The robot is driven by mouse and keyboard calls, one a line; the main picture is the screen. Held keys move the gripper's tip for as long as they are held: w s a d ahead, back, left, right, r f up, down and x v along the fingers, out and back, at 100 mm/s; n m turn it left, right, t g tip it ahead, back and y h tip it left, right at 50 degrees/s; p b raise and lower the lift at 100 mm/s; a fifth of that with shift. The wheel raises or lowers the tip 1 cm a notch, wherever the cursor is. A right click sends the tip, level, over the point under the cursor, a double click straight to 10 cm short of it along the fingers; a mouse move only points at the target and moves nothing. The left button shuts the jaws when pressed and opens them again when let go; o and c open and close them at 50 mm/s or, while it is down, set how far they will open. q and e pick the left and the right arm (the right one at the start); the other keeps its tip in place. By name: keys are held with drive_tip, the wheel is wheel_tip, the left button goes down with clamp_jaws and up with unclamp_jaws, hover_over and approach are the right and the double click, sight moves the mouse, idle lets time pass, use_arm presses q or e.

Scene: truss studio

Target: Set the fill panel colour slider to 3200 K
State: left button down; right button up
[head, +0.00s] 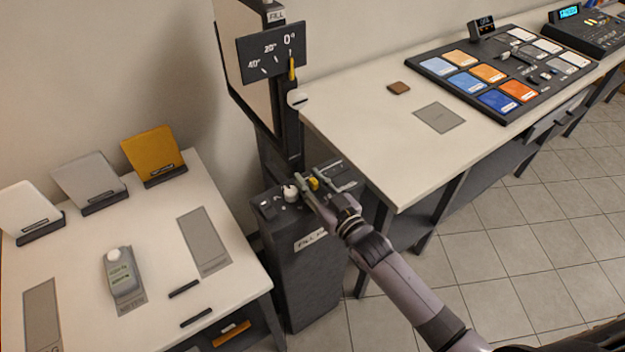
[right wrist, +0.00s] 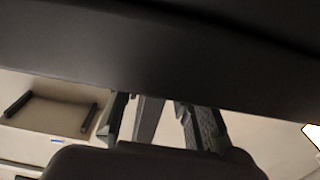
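The fill panel control box (head: 308,270) is a dark pedestal with a fill label on its front, standing between the two tables. On its top are a white round knob (head: 290,193) and a small yellow piece (head: 313,184), which may be the slider's handle. My right gripper (head: 322,183) is over the box top, its fingers apart, with the yellow piece between or just under them; contact cannot be told. The slider's scale is not readable. The right wrist view shows the fingers (right wrist: 158,122) apart, but no slider. My left gripper is out of view.
A tilt scale plate (head: 271,54) with a yellow pointer is on the post above the box. The left table (head: 160,235) holds coloured cards and a meter (head: 121,272). The right table (head: 370,135) holds a swatch board (head: 455,90). Tiled floor is open at right.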

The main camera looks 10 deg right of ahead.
drive_tip(key=shift+s+d, duration=0.1)
drive_tip(key=shift+d, duration=0.05)
drive_tip(key=v, duration=1.1)
drive_tip(key=shift+s, duration=0.35)
drive_tip(key=shift+d, duration=0.1)
drive_tip(key=s+d+f+m+g+h, duration=0.1)
drive_tip(key=s+d+f+g+h, duration=0.15)
drive_tip(key=f, duration=0.85)
drive_tip(key=s+d+f+g+h, duration=0.1)
drive_tip(key=s+d+f+g, duration=0.2)
drive_tip(key=f, duration=0.7)
drive_tip(key=s+d+f+m+g+h, duration=0.15)
drive_tip(key=s+f, duration=0.35)
drive_tip(key=f, duration=0.6)
drive_tip(key=s+f+g, duration=0.3)
drive_tip(key=s+f, duration=0.2)
drive_tip(key=s, duration=0.4)
drive_tip(key=s+f+g, duration=0.3)
drive_tip(key=s+f, duration=0.3)
drive_tip(key=s, duration=0.3)
drive_tip(key=s+f+g+h, duration=0.1)
drive_tip(key=s+f+g, duration=0.2)
drive_tip(key=s+f, duration=0.3)
drive_tip(key=s+n, duration=0.1)
drive_tip(key=s, duration=0.3)
drive_tip(key=shift+a, duration=0.25)
drive_tip(key=shift+s, duration=0.1)
